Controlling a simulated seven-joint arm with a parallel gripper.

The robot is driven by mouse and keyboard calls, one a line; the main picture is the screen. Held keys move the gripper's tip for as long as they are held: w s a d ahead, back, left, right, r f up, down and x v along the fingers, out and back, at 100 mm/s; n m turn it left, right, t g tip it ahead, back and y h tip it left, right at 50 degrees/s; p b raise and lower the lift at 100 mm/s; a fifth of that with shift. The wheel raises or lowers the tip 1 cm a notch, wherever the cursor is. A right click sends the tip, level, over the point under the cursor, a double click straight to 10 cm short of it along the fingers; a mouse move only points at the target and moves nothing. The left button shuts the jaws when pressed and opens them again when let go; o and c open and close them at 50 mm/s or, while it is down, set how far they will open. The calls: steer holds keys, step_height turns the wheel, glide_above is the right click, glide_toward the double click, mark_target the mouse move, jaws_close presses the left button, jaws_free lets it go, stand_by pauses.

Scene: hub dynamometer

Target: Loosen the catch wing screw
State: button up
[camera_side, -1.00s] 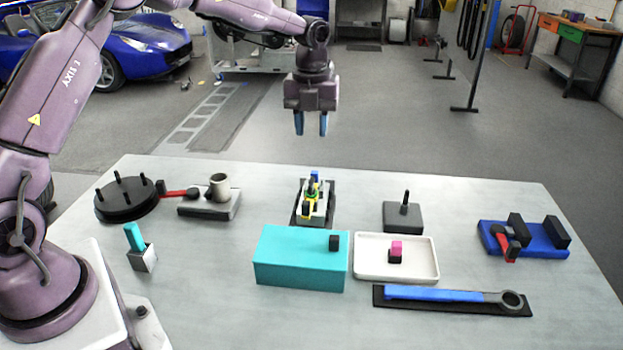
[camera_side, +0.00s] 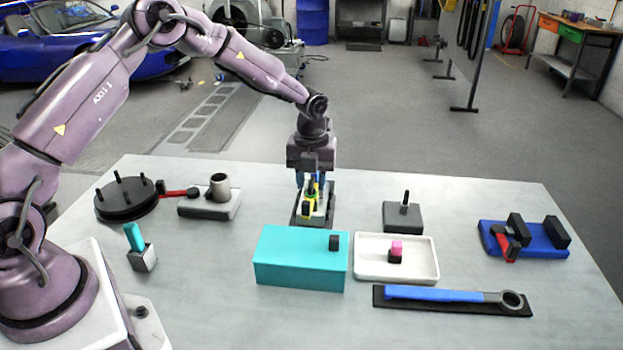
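A small fixture (camera_side: 325,217) on a dark base stands at the back middle of the table. It carries yellow, black and blue parts. I cannot tell which of these small parts is the catch wing screw. My gripper (camera_side: 312,184) points straight down over the far part of this fixture. Its blue fingers are spread apart, one to each side of the upright blue part (camera_side: 316,178). I see no clear contact between the fingers and any part. The far side of the fixture is partly hidden by the gripper and the near parts.
A teal box (camera_side: 300,262) stands just in front of the fixture. A white tray (camera_side: 433,268) with a pink-topped block (camera_side: 396,247) is beside it. A grey block with a post (camera_side: 403,216) stands right, a grey base with a cup (camera_side: 219,187) left. A blue-handled wrench (camera_side: 435,294) lies in front.

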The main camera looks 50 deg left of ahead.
jaws_close()
